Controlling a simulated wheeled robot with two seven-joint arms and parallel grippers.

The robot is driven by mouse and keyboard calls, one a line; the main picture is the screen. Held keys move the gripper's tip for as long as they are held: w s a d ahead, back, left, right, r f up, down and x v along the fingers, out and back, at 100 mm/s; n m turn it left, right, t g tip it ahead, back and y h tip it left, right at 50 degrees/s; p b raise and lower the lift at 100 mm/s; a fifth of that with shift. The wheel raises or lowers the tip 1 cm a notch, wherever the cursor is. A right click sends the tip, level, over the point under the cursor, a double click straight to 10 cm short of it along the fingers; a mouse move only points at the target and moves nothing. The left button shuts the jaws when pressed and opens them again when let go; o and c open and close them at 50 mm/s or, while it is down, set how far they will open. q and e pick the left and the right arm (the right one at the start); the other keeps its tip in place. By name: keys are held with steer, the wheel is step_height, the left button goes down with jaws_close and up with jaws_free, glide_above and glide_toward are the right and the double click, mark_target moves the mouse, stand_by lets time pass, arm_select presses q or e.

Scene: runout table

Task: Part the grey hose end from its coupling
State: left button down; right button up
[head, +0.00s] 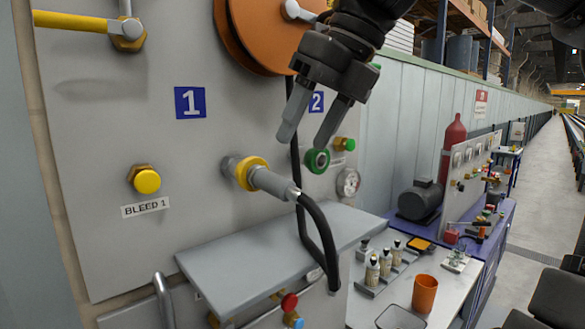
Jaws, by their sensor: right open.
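The grey hose end (276,184) sits in its coupling, which has a yellow collar (250,173) and a grey stub fixed to the panel under the "1" label. A black hose (322,228) leaves the hose end and bends down past the shelf. My right gripper (307,141) comes in from the top, open, with its two fingers pointing down. In the picture its tips are above and slightly right of the hose end, apart from it and empty. A green-ringed coupling (317,161) shows just below the right fingertip. My left gripper is not in view.
A grey shelf (265,258) juts out below the hose end. An orange reel (262,35) is above, with a black line hanging from it. A yellow bleed knob (146,180) is at left. A bench with small bottles (385,262) and an orange cup (424,293) stands at lower right.

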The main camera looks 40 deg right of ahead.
mark_target(270, 183)
steer(key=x, duration=0.7)
steer(key=shift+w+a+f, duration=0.1)
steer(key=shift+w+f, duration=0.05)
steer(key=shift+f, duration=0.3)
steer(key=shift+s, duration=0.2)
steer(key=shift+c, duration=0.3)
